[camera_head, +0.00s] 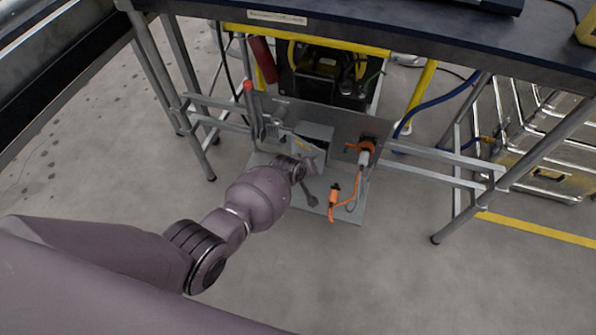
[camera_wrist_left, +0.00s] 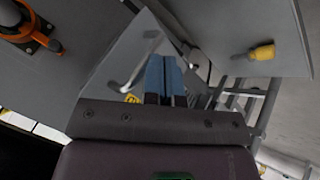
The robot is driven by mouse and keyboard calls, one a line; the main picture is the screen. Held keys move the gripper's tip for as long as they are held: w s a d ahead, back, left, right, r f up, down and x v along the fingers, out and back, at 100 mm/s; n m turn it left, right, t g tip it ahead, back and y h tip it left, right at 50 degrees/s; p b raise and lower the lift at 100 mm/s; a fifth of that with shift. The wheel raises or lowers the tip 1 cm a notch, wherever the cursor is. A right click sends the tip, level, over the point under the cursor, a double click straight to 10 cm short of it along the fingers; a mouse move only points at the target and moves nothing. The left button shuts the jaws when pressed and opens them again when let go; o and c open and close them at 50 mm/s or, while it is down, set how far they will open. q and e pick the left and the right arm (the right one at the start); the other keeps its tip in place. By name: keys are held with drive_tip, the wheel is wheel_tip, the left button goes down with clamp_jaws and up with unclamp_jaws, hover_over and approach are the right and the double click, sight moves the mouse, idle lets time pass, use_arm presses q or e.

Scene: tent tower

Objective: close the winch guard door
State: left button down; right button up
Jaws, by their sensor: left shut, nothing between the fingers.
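The winch guard is a small grey box (camera_head: 316,131) on the upright plate under the table. A grey panel with a yellow label (camera_head: 307,149), which looks like its door, stands at an angle in front of it. In the left wrist view this panel (camera_wrist_left: 118,62) shows a pale bar handle (camera_wrist_left: 137,66) and part of the yellow label. My left gripper (camera_wrist_left: 166,72) is shut with blue fingers, empty, right beside the panel. Whether the fingers touch it, I cannot tell. In the head view my wrist hides part of the door and the fingertips. My right gripper is not in view.
An orange connector (camera_head: 365,148) with a cable sits right of the guard. An orange-handled item (camera_head: 334,194) lies on the base plate (camera_head: 345,215). A red-tipped lever (camera_head: 249,92) stands at left. Table legs (camera_head: 468,155) flank the space; the floor in front is clear.

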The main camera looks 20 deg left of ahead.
sight(319, 164)
use_arm(q)
drive_tip(key=shift+w+d+f+b, duration=0.2)
drive_tip(key=shift+w+d+b, duration=0.1)
drive_tip(key=shift+w+d, duration=0.6)
drive_tip(key=shift+w+d+r, duration=0.1)
drive_tip(key=shift+w+d, duration=0.2)
drive_tip(key=shift+w, duration=0.05)
drive_tip(key=shift+w+r, duration=0.15)
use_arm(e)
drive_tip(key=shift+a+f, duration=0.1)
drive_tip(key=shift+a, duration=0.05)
use_arm(q)
drive_tip(key=shift+w+d+r, duration=0.1)
drive_tip(key=shift+w+r, duration=0.05)
drive_tip(key=shift+r, duration=0.05)
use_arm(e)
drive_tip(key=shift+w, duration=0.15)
